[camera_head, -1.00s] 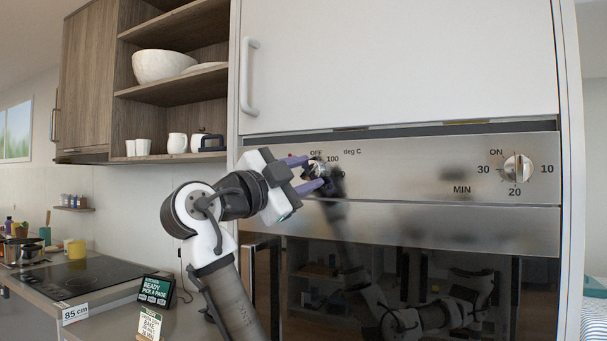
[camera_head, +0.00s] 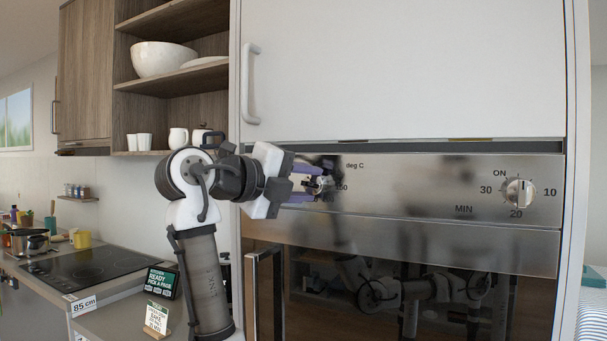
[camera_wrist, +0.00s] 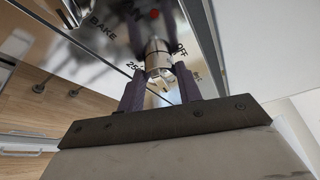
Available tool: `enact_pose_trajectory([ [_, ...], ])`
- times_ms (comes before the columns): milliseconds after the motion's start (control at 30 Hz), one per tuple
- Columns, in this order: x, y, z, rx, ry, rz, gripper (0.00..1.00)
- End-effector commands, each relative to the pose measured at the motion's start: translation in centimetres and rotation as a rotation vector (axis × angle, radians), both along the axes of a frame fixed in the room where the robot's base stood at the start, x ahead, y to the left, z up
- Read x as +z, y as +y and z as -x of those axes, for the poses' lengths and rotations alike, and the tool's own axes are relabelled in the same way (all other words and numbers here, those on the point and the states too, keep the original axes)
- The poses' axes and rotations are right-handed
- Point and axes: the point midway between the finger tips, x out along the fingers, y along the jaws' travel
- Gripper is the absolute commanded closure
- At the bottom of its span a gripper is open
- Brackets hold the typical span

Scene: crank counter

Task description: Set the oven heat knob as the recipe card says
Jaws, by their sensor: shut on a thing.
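The oven heat knob (camera_head: 322,184) is a small metal knob on the steel panel, left of centre, partly hidden by my fingers. My gripper (camera_head: 308,184) reaches it from the left, with purple fingers. In the wrist view the knob (camera_wrist: 158,58) sits between the tips of my gripper (camera_wrist: 160,88), which is shut on it. OFF, 250 and BAKE are printed around it there; its pointer setting is not clear. The recipe card (camera_head: 157,317) stands on a wooden holder on the counter at lower left; its small print is too small to read surely.
A second knob, the minute timer (camera_head: 519,193), is on the right of the panel. The dark oven door (camera_head: 420,290) with a vertical handle (camera_head: 262,290) lies below. A dark screen (camera_head: 162,281) stands behind the card, near my arm. The cooktop (camera_head: 85,268) is further left.

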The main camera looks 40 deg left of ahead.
Motion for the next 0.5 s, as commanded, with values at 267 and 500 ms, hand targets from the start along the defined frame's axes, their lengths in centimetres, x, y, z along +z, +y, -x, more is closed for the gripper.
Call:
enact_pose_trajectory([
  [267, 0.37, -0.13, 0.03, -0.002, 0.067, -0.258, 0.88],
  [500, 0.41, -0.26, -0.01, -0.003, 0.120, -0.476, 0.88],
])
